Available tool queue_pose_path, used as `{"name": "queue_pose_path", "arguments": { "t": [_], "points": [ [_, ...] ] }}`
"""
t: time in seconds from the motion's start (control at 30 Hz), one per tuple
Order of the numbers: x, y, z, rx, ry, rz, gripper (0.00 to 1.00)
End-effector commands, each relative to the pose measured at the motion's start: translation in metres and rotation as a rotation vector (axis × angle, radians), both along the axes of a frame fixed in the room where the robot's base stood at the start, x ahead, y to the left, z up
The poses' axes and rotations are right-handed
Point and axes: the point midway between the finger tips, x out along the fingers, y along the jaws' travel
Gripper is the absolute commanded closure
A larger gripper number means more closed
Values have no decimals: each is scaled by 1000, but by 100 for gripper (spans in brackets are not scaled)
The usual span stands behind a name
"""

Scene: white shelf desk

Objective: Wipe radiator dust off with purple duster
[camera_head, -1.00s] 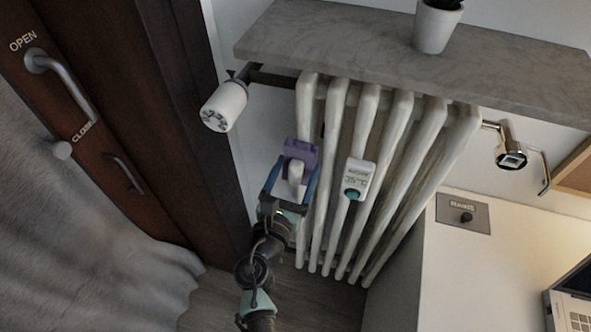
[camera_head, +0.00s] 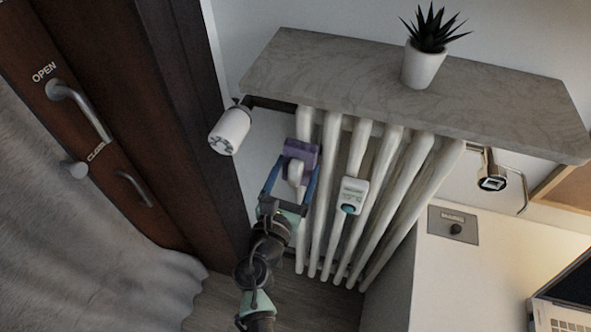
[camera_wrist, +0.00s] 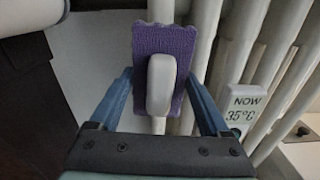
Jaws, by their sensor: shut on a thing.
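The white column radiator (camera_head: 357,135) stands under a grey marble shelf. The purple duster (camera_head: 302,150) is a flat fuzzy pad with a white handle, upright against the radiator's upper left columns. In the wrist view, the duster (camera_wrist: 160,35) lies in front of a pale column. My gripper (camera_head: 293,178) is shut on the duster, with a blue finger on each side of the white handle (camera_wrist: 161,85). I cannot tell whether the pad touches the columns. No dust is clearly visible on the radiator.
A white heat meter (camera_head: 352,192) is mounted on the columns right of the duster. A white valve knob (camera_head: 229,130) sticks out at upper left. The marble shelf (camera_head: 330,65) with a potted plant (camera_head: 422,68) overhangs. A dark door frame (camera_head: 190,110) is close on the left.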

Motion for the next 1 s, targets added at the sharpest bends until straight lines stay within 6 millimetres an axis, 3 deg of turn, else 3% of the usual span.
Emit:
{"name": "queue_pose_path", "arguments": {
  "t": [0.17, 0.47, 0.67, 1.0],
  "points": [
    [0, 0, -5, -1, 1, 0, 72],
    [2, 0, -31, -1, 1, 1, 72],
    [3, -1, -35, 0, 2, 0, 72],
    [1, -1, -64, -1, 4, -1, 72]
  ]
}}
